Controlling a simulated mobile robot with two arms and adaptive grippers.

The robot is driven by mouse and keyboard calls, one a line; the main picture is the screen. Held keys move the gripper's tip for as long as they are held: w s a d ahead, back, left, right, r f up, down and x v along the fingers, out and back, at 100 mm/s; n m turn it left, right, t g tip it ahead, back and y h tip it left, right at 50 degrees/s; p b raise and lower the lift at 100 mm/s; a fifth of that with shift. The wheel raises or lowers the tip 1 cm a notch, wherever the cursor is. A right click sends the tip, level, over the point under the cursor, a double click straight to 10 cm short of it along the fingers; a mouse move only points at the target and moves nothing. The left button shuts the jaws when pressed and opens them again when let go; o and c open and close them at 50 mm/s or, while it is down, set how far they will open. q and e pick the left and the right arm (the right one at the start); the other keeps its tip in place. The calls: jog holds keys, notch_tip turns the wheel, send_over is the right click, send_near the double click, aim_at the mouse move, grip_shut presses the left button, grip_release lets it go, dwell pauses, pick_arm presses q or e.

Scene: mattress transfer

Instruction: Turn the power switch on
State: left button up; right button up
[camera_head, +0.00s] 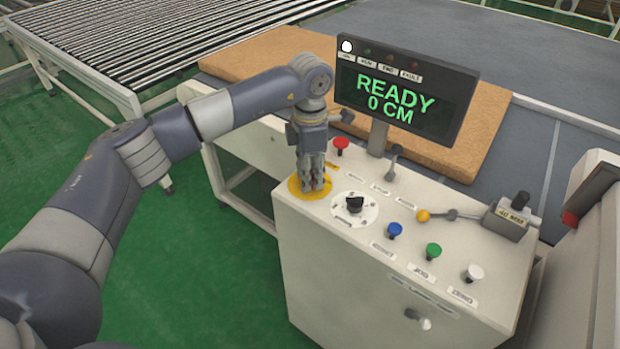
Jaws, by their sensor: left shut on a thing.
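The control console (300,243) stands in front of me with a sloping cream top. A round yellow plate (297,187) sits at its left end. My left gripper (314,187) points down onto this plate and is shut on the switch there; its fingers hide most of the switch, so I cannot tell which way it is turned. The display (403,90) is lit and reads "READY 0 CM" in green. A white lamp (347,46) glows at its top left; the other lamps beside it look dim. My right gripper is not in view.
Close to the gripper are a red button (341,144) and a black rotary knob (355,204) on a white dial. Blue (394,230), green (433,250) and white (474,272) buttons line the front. A brown mattress (270,58) and roller conveyor (150,40) lie behind.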

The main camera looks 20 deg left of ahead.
pick_arm(q)
jog(key=shift+m+b, duration=0.3)
jog(key=shift+m, duration=0.4)
jog(key=o, duration=1.1)
jog(key=shift+r, duration=0.1)
notch_tip(320, 180, up, 12)
